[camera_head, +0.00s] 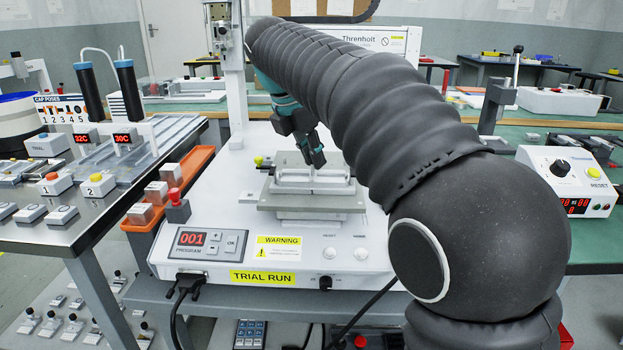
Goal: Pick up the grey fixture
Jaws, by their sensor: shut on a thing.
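The grey fixture (294,187) is a flat metal block with raised rails on top, in the middle of the white screwdriver machine. A grey plate (312,203) lies under it. My gripper (316,163) reaches down from behind my dark sleeved arm to the fixture's far upper edge. Its dark fingers are shut on the fixture. The far side of the grip is hidden, and I cannot tell whether the fixture is lifted off the plate.
The white machine (222,262) has a program display and yellow labels. Its gantry column (235,80) stands behind left of my gripper. An orange tray (190,165) with grey blocks and a red knob (175,197) lie left. A white control box (568,180) stands right.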

